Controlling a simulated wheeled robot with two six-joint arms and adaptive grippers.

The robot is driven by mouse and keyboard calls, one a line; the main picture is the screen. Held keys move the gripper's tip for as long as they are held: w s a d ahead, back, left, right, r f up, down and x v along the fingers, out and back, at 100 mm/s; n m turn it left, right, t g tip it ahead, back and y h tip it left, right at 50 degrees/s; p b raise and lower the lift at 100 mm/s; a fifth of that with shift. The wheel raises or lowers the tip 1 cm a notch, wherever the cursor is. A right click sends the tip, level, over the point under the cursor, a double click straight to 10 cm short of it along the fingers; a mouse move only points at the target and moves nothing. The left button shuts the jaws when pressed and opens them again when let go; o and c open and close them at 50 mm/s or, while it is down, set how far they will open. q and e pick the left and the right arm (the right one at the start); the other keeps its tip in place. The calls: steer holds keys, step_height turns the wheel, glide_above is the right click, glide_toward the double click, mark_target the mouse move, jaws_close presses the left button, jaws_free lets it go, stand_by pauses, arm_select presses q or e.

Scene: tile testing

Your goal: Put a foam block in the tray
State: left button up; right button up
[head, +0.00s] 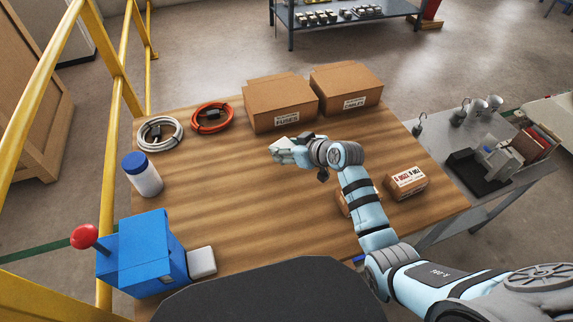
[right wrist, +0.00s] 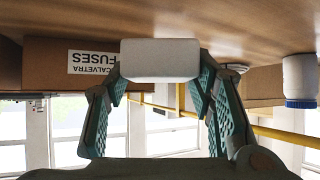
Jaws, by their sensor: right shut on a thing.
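My right gripper (head: 292,149) is above the middle of the wooden table, its fingers pointing left. In the right wrist view, the right gripper (right wrist: 160,80) is shut on a pale, white foam block (right wrist: 160,58), with a finger pad at each end of it. The block is clear of the tabletop in that view as far as I can tell. A black, tray-like thing (head: 463,172) lies on the grey side table at the right, with a grey device on or beside it. My left gripper is not in view.
On the wooden table (head: 235,200) stand two cartons, FUSES (head: 280,108) and another (head: 346,90), cable coils (head: 212,116), a blue-lidded jar (head: 143,175), a blue machine (head: 140,255) with a pale block (head: 202,262) beside it, and a small box (head: 407,183). Yellow rails (head: 110,150) border the left.

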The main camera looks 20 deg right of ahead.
mark_target(287, 167)
step_height(287, 167, down, 5)
steer(key=shift+r+b, duration=0.1)
steer(key=shift+b, duration=0.95)
steer(key=shift+r, duration=0.1)
steer(key=o, duration=0.7)
steer(key=shift+f, duration=0.2)
steer(key=shift+o, duration=0.2)
steer(key=shift+r, duration=0.1)
